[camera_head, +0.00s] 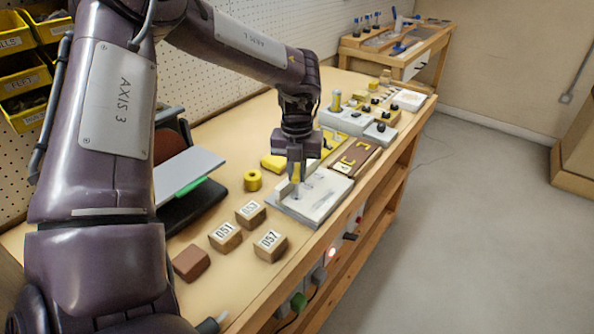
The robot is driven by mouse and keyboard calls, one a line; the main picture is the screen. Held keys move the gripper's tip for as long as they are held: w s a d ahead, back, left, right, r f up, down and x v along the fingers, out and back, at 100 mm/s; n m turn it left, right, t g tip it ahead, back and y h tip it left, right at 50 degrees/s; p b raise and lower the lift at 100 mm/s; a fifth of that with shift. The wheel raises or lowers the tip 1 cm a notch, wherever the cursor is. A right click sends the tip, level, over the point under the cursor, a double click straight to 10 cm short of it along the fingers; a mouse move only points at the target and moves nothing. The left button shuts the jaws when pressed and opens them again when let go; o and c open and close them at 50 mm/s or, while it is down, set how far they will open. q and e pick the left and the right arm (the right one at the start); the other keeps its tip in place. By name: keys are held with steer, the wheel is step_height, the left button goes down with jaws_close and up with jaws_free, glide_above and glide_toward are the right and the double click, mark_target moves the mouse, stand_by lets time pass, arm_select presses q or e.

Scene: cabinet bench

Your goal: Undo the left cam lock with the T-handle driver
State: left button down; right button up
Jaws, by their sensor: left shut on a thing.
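My left gripper (296,170) points down over the pale grey panel (325,207) on the bench. It is shut on a small yellow thing, which looks like the T-handle driver (295,173); the fingers hide most of it. The driver's lower end is close above or on the panel's left part; I cannot tell whether it touches. The panel has small dark marks, and the cam locks are too small and too covered to tell apart. My right gripper is not in view.
Wooden blocks (270,245) with number labels and a red-brown block (191,262) lie left of the panel. A yellow roll (252,180) stands behind them. A brown tray (353,158) and grey boxes (346,120) crowd the bench beyond. Bare bench shows between the blocks.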

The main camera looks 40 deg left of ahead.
arm_select(q)
steer(key=shift+f, duration=0.1)
steer(key=n+b, duration=0.1)
steer(key=n, duration=0.1)
steer(key=shift+f+n, duration=0.1)
steer(key=shift+n, duration=0.2)
steer(key=shift+n+b, duration=0.6)
steer(key=shift+n, duration=0.5)
steer(key=shift+n+b, duration=0.4)
steer(key=n+b, duration=0.1)
steer(key=n, duration=0.1)
steer(key=shift+n, duration=1)
